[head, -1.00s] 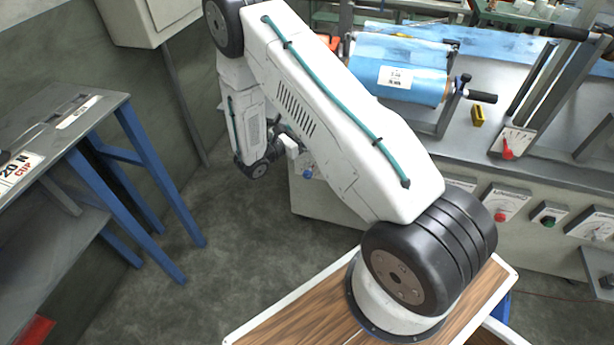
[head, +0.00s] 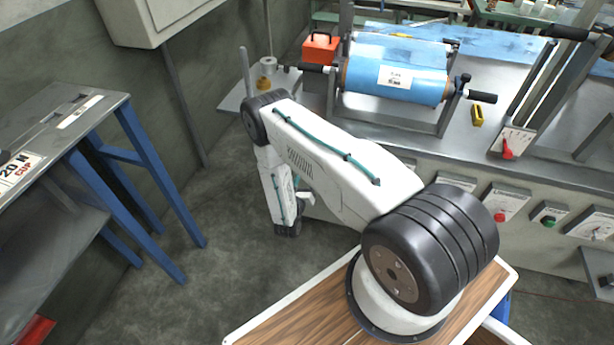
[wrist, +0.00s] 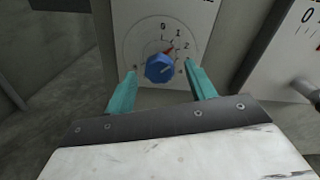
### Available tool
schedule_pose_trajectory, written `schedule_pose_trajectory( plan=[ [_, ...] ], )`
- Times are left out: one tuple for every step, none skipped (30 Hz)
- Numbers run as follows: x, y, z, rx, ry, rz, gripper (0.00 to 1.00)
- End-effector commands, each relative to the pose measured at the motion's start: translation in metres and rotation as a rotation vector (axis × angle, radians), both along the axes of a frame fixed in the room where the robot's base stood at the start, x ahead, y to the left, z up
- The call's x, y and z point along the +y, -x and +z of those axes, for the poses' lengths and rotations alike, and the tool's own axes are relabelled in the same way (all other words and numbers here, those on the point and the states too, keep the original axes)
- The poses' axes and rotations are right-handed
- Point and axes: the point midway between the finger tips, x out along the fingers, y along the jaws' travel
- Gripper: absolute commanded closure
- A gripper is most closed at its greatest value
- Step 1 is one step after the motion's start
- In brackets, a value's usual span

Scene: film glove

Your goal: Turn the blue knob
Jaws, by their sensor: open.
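The blue knob (wrist: 159,69) sits on a pale dial plate marked 0, 1, 2 in the wrist view. A red-orange pointer mark shows at its upper right, near the 1 and 2. My gripper (wrist: 161,74) is open, with one teal finger to the left of the knob and one to the right. Gaps show between the fingers and the knob in the picture; whether the tips reach its depth I cannot tell. In the head view my arm hides the knob and the gripper.
A blue-legged table (head: 150,170) stands left, with open floor between.

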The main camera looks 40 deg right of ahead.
Motion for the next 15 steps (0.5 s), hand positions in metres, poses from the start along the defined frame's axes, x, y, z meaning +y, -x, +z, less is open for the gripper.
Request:
schedule_pose_trajectory(
  plan=[
    [-0.007, -0.004, 0.000, -0.002, 0.000, -0.003, 0.45],
    [-0.010, -0.007, 0.000, -0.003, -0.001, -0.003, 0.45],
    [-0.013, -0.010, 0.000, -0.002, 0.000, -0.003, 0.45],
    [-0.015, -0.011, 0.000, -0.002, -0.001, -0.002, 0.45],
    [-0.017, -0.013, 0.000, -0.001, -0.001, -0.002, 0.45],
    [-0.019, -0.014, 0.000, 0.000, -0.001, -0.001, 0.45],
    [-0.020, -0.015, 0.000, 0.000, -0.001, -0.001, 0.45],
    [-0.021, -0.016, 0.000, 0.000, -0.001, -0.001, 0.45],
    [-0.022, -0.017, 0.000, 0.000, -0.001, -0.001, 0.45],
    [-0.022, -0.017, 0.000, -0.001, 0.000, -0.001, 0.45],
    [-0.022, -0.017, 0.000, -0.001, 0.000, -0.001, 0.45],
    [-0.022, -0.017, 0.000, -0.001, 0.000, -0.001, 0.45],
    [-0.022, -0.017, 0.000, -0.001, 0.000, -0.001, 0.45],
    [-0.022, -0.017, 0.000, -0.001, 0.000, -0.001, 0.45],
    [-0.022, -0.017, 0.000, -0.001, 0.000, -0.001, 0.45]
  ],
)
